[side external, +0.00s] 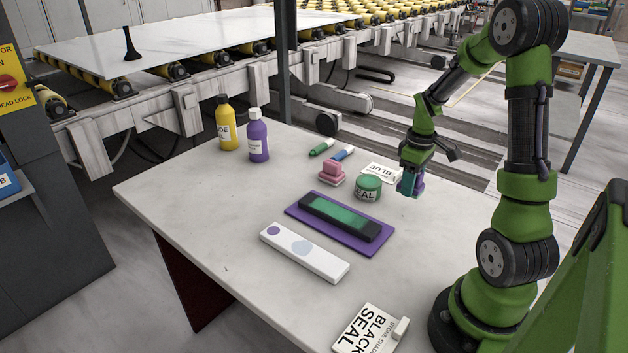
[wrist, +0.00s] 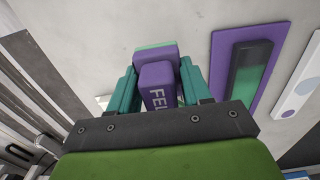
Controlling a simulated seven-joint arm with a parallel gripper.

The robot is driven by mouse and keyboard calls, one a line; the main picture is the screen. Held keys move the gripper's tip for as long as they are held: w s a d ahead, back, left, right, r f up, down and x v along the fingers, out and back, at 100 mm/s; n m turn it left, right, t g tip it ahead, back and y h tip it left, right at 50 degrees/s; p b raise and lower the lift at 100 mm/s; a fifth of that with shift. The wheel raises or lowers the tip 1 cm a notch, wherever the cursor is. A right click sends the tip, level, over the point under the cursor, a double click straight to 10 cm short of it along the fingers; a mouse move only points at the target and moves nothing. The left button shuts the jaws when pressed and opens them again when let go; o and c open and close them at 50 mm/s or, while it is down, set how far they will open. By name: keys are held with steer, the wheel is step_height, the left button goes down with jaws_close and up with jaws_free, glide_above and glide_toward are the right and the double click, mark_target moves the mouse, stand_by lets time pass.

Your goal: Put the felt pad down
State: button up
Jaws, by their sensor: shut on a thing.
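My gripper (side external: 410,183) is over the back right part of the stone slab (side external: 215,205), right of the green round tin. It is shut on the purple felt pad, which is mostly hidden by the fingers in the side view. In the wrist view the felt pad (wrist: 157,82), lettered "FEL", sits between the teal fingers, with a purple and green part beyond it. I cannot tell whether the pad touches the slab.
The green tin (side external: 367,188), a white "BLUE" card (side external: 381,173) and a pink block (side external: 331,174) stand close left. A purple mat (side external: 373,249) bears a green-topped dark block (side external: 340,218). A white strip (side external: 318,262) lies in front. The slab's left part is clear.

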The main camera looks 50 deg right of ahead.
mark_target(406, 212)
steer(key=shift+f, duration=3.2)
steer(key=o, duration=1)
steer(key=shift+f, duration=0.1)
step_height(406, 212, up, 12)
steer(key=shift+f, duration=0.1)
steer(key=w+a+r+m+t, duration=0.15)
steer(key=a+r, duration=0.25)
steer(key=a, duration=0.4)
steer(key=w+a+r+t, duration=0.1)
steer(key=a+r+t, duration=0.1)
steer(key=a+r, duration=0.4)
steer(key=s+a+t, duration=0.1)
steer(key=a, duration=0.3)
steer(key=s+a+r+m+t+y, duration=0.1)
steer(key=s+a, duration=0.1)
steer(key=a, duration=0.3)
steer(key=s+a+r+m+t+y, duration=0.1)
steer(key=a, duration=0.3)
steer(key=shift+s+a+r+m+t, duration=0.1)
steer(key=shift+s+a+m+t, duration=0.15)
steer(key=shift+s+a, duration=0.15)
